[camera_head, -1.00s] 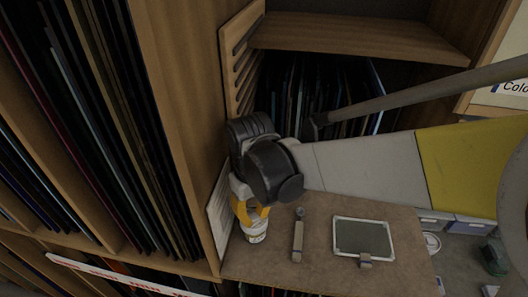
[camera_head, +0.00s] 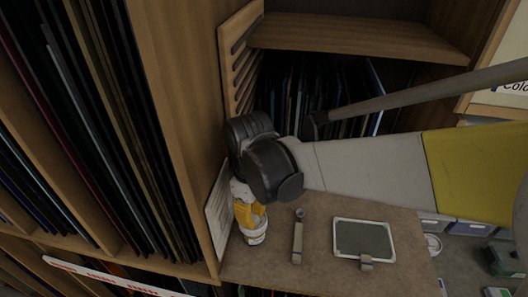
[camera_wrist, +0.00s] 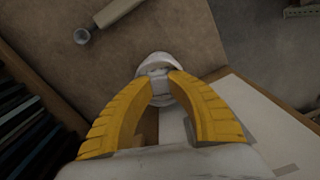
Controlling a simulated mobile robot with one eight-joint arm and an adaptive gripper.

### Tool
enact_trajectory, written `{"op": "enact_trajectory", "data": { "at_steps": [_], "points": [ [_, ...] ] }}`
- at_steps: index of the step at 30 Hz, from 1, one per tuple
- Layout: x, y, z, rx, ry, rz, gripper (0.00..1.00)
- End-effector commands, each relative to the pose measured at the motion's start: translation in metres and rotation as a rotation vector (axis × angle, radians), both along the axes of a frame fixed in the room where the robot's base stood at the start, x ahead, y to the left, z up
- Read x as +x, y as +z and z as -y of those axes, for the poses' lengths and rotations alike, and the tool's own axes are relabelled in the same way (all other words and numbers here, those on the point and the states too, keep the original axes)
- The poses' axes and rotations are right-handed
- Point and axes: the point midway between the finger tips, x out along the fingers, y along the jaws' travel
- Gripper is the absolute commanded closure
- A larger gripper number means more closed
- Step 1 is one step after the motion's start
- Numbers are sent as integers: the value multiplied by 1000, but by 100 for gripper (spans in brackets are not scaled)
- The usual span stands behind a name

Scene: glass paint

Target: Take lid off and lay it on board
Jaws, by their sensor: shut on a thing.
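A small white jar (camera_head: 254,237) stands upright at the left of the brown surface in the head view. My gripper (camera_head: 251,212) is directly over it with its yellow fingers pointing down. In the wrist view my gripper (camera_wrist: 161,80) has its fingertips at either side of the pale lid (camera_wrist: 157,72) at the top of the jar, shut on it. The fingers partly hide the lid, and I cannot see a gap between lid and jar. A grey board with a light frame (camera_head: 364,239) lies flat to the right, apart from my gripper.
A slim tool (camera_head: 298,238) lies between the jar and the grey board. A small clip-like piece (camera_head: 366,262) sits at the board's front edge. A white sheet (camera_head: 219,208) leans against the wooden side wall, close left of my gripper. The front of the brown surface (camera_head: 305,280) is clear.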

Motion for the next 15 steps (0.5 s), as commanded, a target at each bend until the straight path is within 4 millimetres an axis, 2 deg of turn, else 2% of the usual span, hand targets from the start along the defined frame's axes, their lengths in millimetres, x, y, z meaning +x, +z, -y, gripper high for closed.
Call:
{"op": "enact_trajectory", "data": {
  "at_steps": [2, 9, 15],
  "points": [
    [0, -2, 0, 0, 35, 0, 100],
    [0, -4, 0, 0, 371, 0, 100],
    [0, -3, 0, 0, 450, 0, 100]
  ]
}}
